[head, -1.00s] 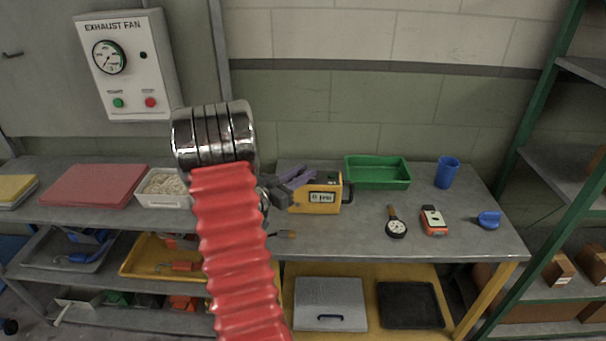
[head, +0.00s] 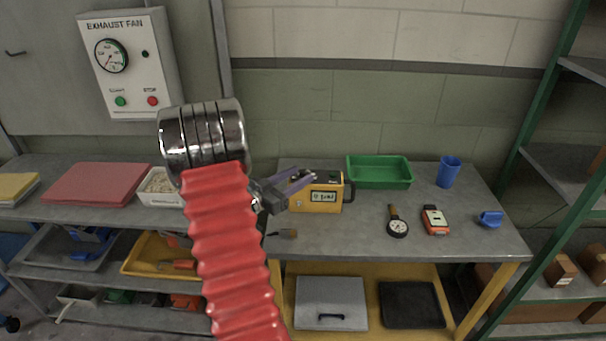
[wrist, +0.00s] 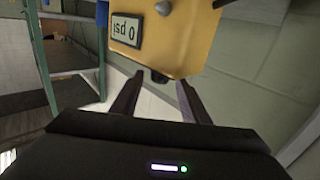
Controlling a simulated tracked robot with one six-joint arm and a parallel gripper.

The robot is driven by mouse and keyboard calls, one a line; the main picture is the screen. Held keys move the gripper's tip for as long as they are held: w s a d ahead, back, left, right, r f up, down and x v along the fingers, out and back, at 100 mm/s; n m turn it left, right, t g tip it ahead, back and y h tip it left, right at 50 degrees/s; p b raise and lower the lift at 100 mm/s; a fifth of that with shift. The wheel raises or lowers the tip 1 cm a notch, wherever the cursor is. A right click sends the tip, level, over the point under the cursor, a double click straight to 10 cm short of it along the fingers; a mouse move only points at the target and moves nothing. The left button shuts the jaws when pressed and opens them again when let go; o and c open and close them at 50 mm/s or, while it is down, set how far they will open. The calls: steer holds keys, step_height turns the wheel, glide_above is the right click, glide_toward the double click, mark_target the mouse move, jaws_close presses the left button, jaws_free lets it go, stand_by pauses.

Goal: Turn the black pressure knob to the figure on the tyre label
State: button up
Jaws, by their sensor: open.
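The yellow inflator box (head: 328,201) stands on the bench in the head view, its small display reading 0 psi. In the wrist view the box (wrist: 175,50) and its display (wrist: 124,31) appear upside down. I cannot make out a tyre label.
A green tray (head: 380,184) stands behind the box. A blue cup (head: 448,172), a round gauge (head: 397,228), an orange meter (head: 435,220) and a blue item (head: 490,219) are to the right.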

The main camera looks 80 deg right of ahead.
steer(key=v, duration=1)
steer(key=shift+a, duration=0.3)
steer(key=shift+w+f, duration=0.1)
steer(key=shift+w, duration=0.1)
